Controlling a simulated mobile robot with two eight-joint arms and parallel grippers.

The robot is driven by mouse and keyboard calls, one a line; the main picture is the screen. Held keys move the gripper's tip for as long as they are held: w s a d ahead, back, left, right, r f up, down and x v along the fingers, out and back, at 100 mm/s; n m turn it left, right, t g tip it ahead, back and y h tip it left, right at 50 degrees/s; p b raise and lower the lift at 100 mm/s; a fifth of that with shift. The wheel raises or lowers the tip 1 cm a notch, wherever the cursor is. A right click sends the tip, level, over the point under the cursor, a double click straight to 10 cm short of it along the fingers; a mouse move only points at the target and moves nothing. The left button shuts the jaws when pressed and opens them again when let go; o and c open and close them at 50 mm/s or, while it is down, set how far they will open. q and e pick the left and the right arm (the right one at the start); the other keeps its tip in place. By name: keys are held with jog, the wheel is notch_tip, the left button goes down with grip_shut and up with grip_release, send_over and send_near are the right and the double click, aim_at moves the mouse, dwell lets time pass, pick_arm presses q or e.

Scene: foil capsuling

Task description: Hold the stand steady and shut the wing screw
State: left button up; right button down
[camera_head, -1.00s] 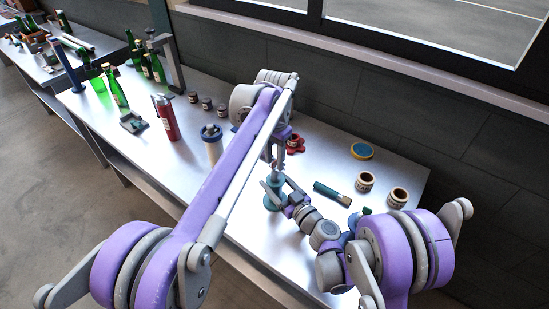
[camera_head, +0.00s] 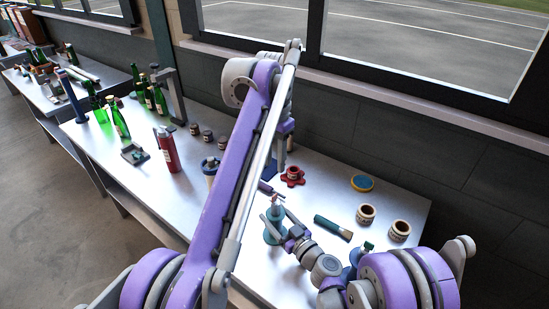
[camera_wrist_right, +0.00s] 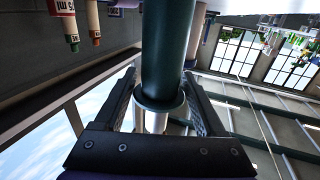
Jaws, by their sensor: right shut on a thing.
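The stand (camera_head: 272,237) is a teal post with a wider base, upright near the table's front edge in the head view. A small pale part, perhaps the wing screw (camera_head: 277,200), shows at its top; its setting cannot be made out. My right gripper (camera_head: 278,224) is shut on the stand from the front right. In the right wrist view the teal post (camera_wrist_right: 167,45) passes between the dark fingers of this gripper (camera_wrist_right: 160,103). My left gripper (camera_head: 267,188) is mostly hidden behind my left arm, just above and behind the stand; its jaws cannot be read.
Right of the stand lie a teal brush (camera_head: 333,227), two banded rings (camera_head: 366,213) (camera_head: 400,230) and a yellow-blue disc (camera_head: 362,183). A red knob-shaped piece (camera_head: 292,177) lies behind. A red bottle (camera_head: 168,150) and green bottles (camera_head: 119,121) stand left.

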dwell(0.4)
grip_release()
